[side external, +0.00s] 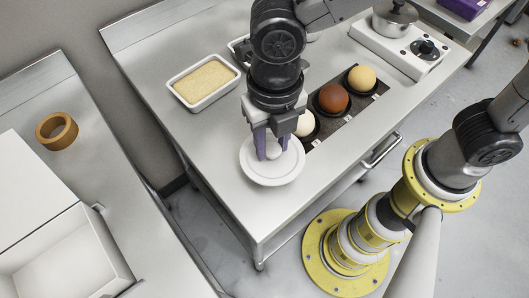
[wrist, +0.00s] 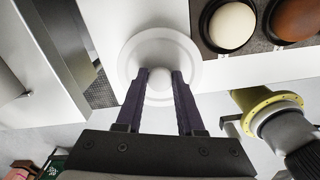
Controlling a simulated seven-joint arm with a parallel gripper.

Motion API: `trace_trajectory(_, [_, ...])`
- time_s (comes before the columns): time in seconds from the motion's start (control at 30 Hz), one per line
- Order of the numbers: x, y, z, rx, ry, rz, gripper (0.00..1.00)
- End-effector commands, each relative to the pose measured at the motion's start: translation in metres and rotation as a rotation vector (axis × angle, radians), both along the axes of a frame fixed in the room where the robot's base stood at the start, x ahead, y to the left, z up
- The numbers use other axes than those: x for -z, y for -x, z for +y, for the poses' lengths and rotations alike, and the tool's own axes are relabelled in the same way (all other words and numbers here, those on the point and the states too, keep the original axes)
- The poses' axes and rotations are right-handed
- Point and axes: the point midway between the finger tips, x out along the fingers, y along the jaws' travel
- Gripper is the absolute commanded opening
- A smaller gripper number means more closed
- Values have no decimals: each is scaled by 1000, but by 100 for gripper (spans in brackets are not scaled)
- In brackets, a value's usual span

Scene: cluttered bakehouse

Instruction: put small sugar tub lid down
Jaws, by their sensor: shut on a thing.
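The small sugar tub lid (side external: 272,180) is a white round disc with a knob in its middle. It is at the front left corner of the steel table (side external: 225,138). My gripper (side external: 270,152) points down over it, its dark purple fingers shut on the knob. In the wrist view the lid (wrist: 133,57) shows past my fingertips (wrist: 160,78), with the round knob between them. I cannot tell whether the lid touches the table or is a little above it. No sugar tub can be made out under it.
A dark holder with a white ball (side external: 305,124), a brown ball (side external: 334,97) and a tan ball (side external: 362,78) lies close to the right. A white tray of crumbs (side external: 203,82) is behind left. A hotplate (side external: 400,45) with a pot stands far right. The table's front edge is near.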

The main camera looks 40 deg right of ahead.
Motion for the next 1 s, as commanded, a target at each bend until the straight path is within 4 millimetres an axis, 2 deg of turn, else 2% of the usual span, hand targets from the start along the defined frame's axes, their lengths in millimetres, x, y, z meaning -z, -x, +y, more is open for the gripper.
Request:
trace_trajectory(0.17, [11,-6,7,0,0,0,0])
trace_trajectory(0.43, [43,-8,10,0,0,0,0])
trace_trajectory(0.87, [48,-8,10,0,0,0,0])
trace_trajectory(0.9, [48,-8,10,0,-1,0,42])
trace_trajectory(1.0, [48,-8,10,0,-1,0,60])
